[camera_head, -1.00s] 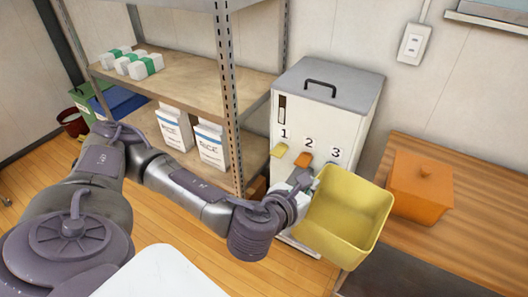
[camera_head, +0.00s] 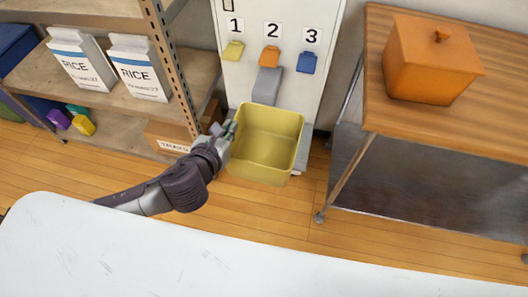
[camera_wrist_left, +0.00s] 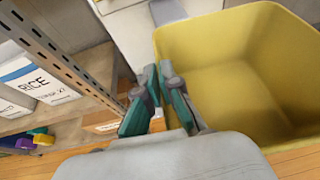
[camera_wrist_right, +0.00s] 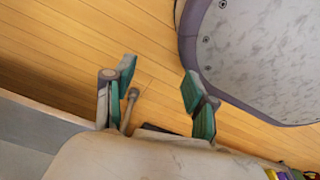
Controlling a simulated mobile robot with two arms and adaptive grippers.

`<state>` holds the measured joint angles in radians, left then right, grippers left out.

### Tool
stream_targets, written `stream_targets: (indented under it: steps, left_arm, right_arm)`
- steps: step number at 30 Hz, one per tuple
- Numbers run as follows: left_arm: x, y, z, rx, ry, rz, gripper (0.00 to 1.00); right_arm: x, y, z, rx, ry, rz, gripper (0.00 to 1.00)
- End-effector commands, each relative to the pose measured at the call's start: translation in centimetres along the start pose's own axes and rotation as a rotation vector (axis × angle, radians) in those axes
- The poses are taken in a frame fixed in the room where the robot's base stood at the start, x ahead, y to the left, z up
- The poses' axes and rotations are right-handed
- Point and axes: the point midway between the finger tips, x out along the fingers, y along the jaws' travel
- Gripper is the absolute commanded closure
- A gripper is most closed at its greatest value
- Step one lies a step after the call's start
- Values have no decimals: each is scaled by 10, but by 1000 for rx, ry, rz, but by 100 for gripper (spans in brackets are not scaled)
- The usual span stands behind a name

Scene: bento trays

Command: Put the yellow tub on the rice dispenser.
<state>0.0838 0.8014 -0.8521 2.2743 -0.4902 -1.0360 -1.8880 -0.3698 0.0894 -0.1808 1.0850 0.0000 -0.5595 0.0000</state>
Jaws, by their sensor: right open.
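The yellow tub (camera_head: 272,130) is upright and looks empty. It hangs in front of the lower part of the white rice dispenser (camera_head: 285,75), under the grey spout (camera_head: 267,86). My left gripper (camera_head: 226,132) is shut on the tub's left wall. In the left wrist view the fingers (camera_wrist_left: 163,95) pinch the rim of the tub (camera_wrist_left: 225,60). I cannot tell whether the tub's bottom rests on the dispenser's base. My right gripper (camera_wrist_right: 155,85) is open and empty above the wooden floor, seen only in the right wrist view.
Yellow, orange and blue levers numbered 1 to 3 (camera_head: 270,55) are above the tub. A metal shelf (camera_head: 165,60) with rice bags (camera_head: 138,68) stands close left. A wooden table (camera_head: 480,110) with an orange lidded box (camera_head: 430,60) stands right. A white surface (camera_head: 200,250) lies in front.

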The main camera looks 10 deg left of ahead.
Motion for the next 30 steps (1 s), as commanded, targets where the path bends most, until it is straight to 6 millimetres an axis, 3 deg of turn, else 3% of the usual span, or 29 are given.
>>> stream_targets:
  steps: [1, 3, 6, 9, 14, 30]
  left_arm:
    - [10, 9, -43, -10, 9, 11, 100]
    - [14, 20, -68, -16, 7, 19, 100]
    - [16, 32, -92, -24, 2, 28, 100]
    - [17, 39, -105, -28, -2, 33, 100]
    - [33, 43, -100, -29, -10, 35, 100]
    - [163, 51, -46, -32, -8, 35, 100]
  right_arm:
    - [24, 0, -3, 1, 6, 1, 44]
    - [31, 0, -9, 2, 10, 1, 44]
    - [37, 1, -15, 3, 13, 2, 44]
    - [38, 1, -18, 4, 15, 2, 44]
    - [36, 1, -21, 5, 16, 3, 44]
    - [17, 3, -48, 9, 37, 5, 44]
